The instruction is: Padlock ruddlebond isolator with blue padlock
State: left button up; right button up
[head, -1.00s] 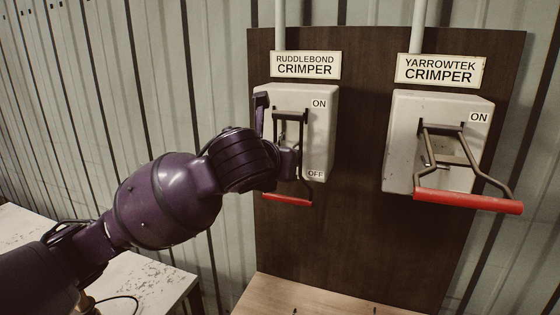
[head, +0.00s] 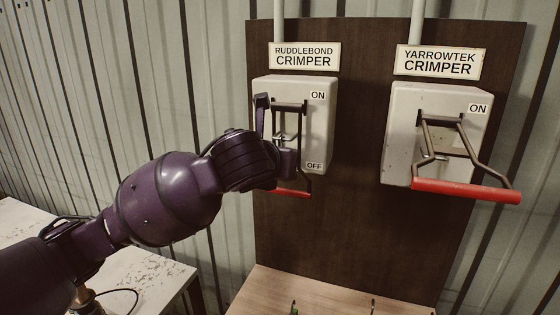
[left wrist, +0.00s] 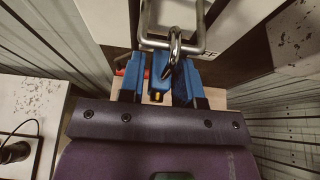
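The Ruddlebond isolator (head: 318,125) is a pale box. Its lever hangs down, with the red grip (head: 293,192) below the OFF label. In the left wrist view a blue padlock (left wrist: 159,80) hangs upright between the fingers of my left gripper (left wrist: 160,68). Its metal shackle (left wrist: 174,45) loops around the metal bar at the isolator. I cannot tell whether the shackle is fully closed. My left gripper's blue fingers stand on both sides of the padlock, with narrow gaps showing. In the head view my wrist hides the padlock and fingertips. My right gripper is out of view.
The Yarrowtek isolator (head: 432,135) is on the same dark board (head: 350,220) to the right; its red handle (head: 465,190) sticks outward. A wooden shelf (head: 270,290) with small hooks is below. A white table (head: 150,285) stands at the lower left.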

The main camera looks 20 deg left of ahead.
pick_arm(q)
jog(key=shift+o, duration=1.4)
jog(key=b+v, duration=0.1)
jog(key=v, duration=1)
notch_tip(320, 180, down, 29)
jog(key=w+a+n+g+h, duration=0.2)
jog(key=n+h, duration=0.1)
jog(key=n, duration=1.6)
jog(key=s+a+f+n+y, duration=0.1)
jog(key=s+a+f+n, duration=0.3)
jog(key=s+f+n, duration=0.4)
jog(key=s+a+f+n+y+b, duration=0.1)
jog(key=s+a+f+n, duration=0.3)
jog(key=s+f+n, duration=0.4)
notch_tip(320, 180, down, 8)
jog(key=s+y, duration=0.1)
jog(key=s, duration=0.1)
jog(key=shift+s+n+y+b, duration=0.3)
jog(key=shift+s, duration=0.05)
jog(key=shift+r, duration=0.1)
